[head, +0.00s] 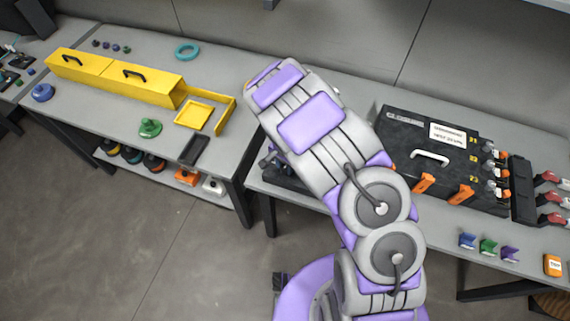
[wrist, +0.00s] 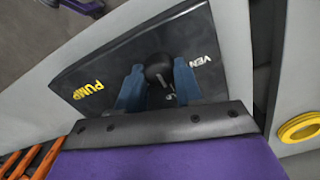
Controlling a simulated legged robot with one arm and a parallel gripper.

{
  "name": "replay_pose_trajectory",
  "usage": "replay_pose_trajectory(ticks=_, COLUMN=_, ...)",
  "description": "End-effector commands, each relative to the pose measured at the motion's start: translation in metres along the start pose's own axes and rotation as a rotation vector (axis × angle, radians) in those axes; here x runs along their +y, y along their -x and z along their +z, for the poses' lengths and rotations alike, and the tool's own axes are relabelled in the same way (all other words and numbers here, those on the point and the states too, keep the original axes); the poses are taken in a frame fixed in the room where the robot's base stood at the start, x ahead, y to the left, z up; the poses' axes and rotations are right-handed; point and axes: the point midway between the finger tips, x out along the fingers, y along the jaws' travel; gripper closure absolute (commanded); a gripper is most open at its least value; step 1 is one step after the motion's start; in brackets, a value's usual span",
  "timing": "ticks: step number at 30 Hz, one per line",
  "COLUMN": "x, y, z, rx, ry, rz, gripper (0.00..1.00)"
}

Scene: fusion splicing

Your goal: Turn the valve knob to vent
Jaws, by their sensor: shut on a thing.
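In the wrist view, a black valve knob (wrist: 158,69) stands on a dark panel (wrist: 110,60). The panel has a yellow "PUMP" label (wrist: 88,90) on the left and a white "VENT" label (wrist: 200,61), partly hidden, on the right. My gripper (wrist: 158,80) has its two blue fingers on either side of the knob and is shut on it. Part of another white label shows between the fingers. In the head view my arm covers the gripper and the knob; only a small dark edge of the panel shows beside the arm.
A black case (head: 435,155) with a white handle and orange latches sits right of my arm on the bench. Small coloured holders (head: 488,246) stand near the front edge. A yellow box (head: 115,78) and yellow tray (head: 195,114) lie on the left table.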

Motion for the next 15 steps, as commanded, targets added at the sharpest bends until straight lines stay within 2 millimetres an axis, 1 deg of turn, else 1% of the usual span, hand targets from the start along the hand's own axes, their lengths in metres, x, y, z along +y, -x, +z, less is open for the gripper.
replay_pose_trajectory(ticks=1, x=-0.0012, y=0.0006, z=-0.0007, rx=0.002, ry=0.000, rz=-0.003, gripper=0.93)
replay_pose_trajectory(ticks=2, x=-0.0013, y=0.0006, z=-0.0007, rx=0.002, ry=0.000, rz=-0.003, gripper=0.95)
replay_pose_trajectory(ticks=8, x=-0.0018, y=0.0008, z=-0.0006, rx=0.003, ry=0.014, rz=-0.003, gripper=0.95)
replay_pose_trajectory(ticks=15, x=-0.0022, y=0.0013, z=-0.0001, rx=0.001, ry=0.106, rz=-0.004, gripper=0.95)
